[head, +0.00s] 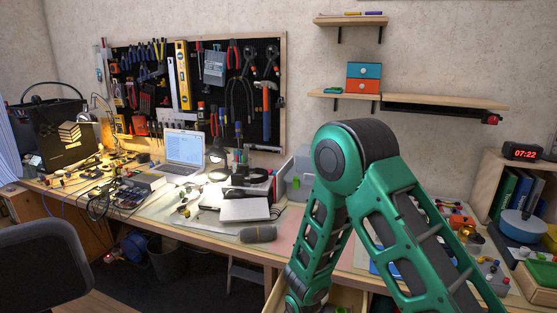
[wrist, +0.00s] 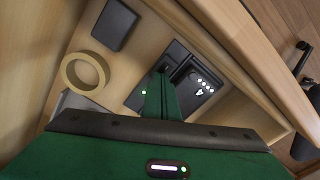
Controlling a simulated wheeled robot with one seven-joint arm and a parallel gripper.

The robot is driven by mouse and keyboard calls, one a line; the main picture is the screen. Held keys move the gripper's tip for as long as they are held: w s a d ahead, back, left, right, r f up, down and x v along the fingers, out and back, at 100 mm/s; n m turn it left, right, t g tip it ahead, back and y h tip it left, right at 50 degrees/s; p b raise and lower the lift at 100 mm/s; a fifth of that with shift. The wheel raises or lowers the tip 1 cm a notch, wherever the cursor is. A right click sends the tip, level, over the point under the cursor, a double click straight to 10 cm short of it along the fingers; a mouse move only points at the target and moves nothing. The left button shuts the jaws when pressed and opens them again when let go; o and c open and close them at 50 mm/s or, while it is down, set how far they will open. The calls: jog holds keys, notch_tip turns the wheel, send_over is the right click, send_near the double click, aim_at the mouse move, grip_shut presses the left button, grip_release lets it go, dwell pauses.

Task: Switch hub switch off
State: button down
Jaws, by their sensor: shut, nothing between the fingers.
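A black hub (wrist: 205,82) with several lit white dots on its top lies in an open wooden drawer in the wrist view. My gripper (wrist: 160,82) is shut and empty, with its green fingers reaching over the left part of the hub and hiding some of it. A small green light (wrist: 143,92) shows just left of the fingers; I cannot tell what it belongs to. Which part is the switch, its setting, and whether the fingertips touch the hub are not clear.
A tape roll (wrist: 85,73) and a dark box (wrist: 115,25) lie left of the hub in the drawer. The drawer's wooden wall (wrist: 232,62) runs close along the hub's right side. In the head view the open drawer (head: 346,298) shows under the cluttered workbench.

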jog(key=shift+f, duration=0.35)
dwell(0.3)
notch_tip(320, 180, up, 7)
dwell(0.9)
